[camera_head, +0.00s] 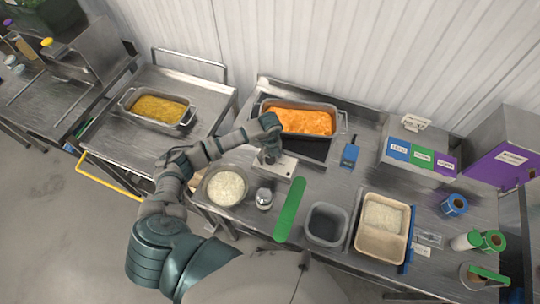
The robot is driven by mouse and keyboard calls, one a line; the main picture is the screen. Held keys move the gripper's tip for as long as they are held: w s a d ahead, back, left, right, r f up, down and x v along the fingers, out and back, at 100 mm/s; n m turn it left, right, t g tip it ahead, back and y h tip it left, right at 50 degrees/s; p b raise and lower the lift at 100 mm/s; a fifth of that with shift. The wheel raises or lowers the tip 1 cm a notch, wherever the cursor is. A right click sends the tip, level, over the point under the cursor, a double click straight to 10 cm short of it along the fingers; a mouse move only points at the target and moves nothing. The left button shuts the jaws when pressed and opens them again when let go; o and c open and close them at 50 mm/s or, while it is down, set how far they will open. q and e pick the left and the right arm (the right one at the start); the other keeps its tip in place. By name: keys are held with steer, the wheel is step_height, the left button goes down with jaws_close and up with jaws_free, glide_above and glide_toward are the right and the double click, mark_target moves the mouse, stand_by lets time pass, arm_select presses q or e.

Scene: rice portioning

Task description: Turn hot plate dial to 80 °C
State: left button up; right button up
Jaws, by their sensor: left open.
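The hot plate (312,149) is a dark slab on the steel table, with a metal pan of orange food (302,120) on its back part. A pale control panel (287,165) projects from its front left. My left arm reaches in over the table, and my left gripper (268,159) points down at the left edge of this panel. The gripper is open, with nothing visible held in it. The dial cannot be made out and may be hidden by the gripper; its setting cannot be read. Whether the fingers touch anything cannot be told. My right gripper is out of view.
A bowl of rice (226,187), a small metal jar (264,199) and a green strip (290,210) lie in front of the hot plate. A grey bin (326,225) and a tan tray (369,242) stand right. A blue device (350,154) is beside the plate.

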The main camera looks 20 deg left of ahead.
arm_select(q)
steer(key=shift+f, duration=0.1)
steer(key=c, duration=1.1)
steer(key=shift+c, duration=0.2)
